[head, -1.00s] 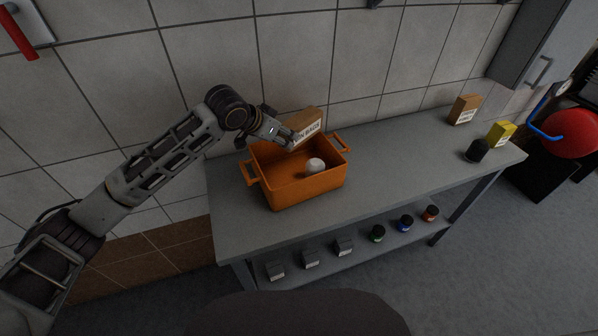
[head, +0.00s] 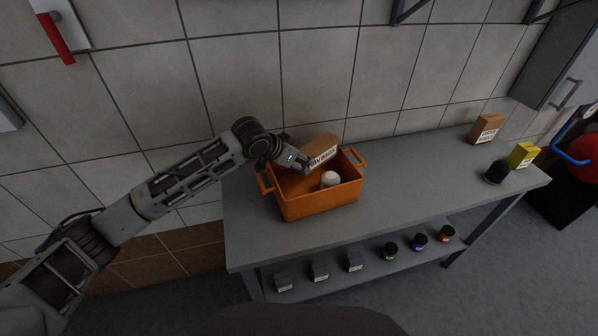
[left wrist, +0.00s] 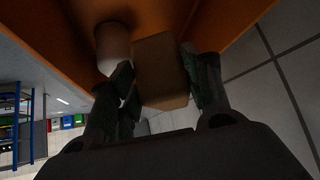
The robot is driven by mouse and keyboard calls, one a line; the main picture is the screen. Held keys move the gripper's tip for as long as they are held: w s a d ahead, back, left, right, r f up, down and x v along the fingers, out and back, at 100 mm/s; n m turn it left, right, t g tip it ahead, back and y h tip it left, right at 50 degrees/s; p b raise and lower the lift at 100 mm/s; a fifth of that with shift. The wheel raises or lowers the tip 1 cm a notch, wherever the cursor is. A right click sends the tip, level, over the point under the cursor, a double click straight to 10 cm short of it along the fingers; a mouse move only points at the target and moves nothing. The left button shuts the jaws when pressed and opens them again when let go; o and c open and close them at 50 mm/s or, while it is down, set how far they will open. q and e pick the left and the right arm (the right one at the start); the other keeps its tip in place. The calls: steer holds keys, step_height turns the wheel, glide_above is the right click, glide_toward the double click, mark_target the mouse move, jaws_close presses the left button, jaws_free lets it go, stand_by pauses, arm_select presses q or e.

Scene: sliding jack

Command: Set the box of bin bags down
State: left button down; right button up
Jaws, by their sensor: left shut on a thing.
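The box of bin bags (head: 320,149) is a brown carton with a white label. My left gripper (head: 303,166) is shut on it and holds it, tilted, at the back of the orange crate (head: 318,206). In the left wrist view the box (left wrist: 160,72) sits between the two fingers of my left gripper (left wrist: 160,88). Whether the box touches the crate's floor or wall cannot be told. My right gripper does not show.
A white round-topped item (head: 330,179) stands in the crate beside the box. A brown carton (head: 486,129), a yellow box (head: 523,155) and a dark item (head: 497,172) stand at the right of the grey bench (head: 420,175). Several small boxes and jars line the lower shelf.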

mark_target(300, 173)
arm_select(q)
steer(key=shift+f, duration=2.45)
steer(key=shift+f, duration=0.6)
steer(key=c, duration=0.7)
jaws_free()
steer(key=shift+r, duration=0.15)
steer(key=shift+r, duration=0.45)
steer(key=shift+v, duration=6)
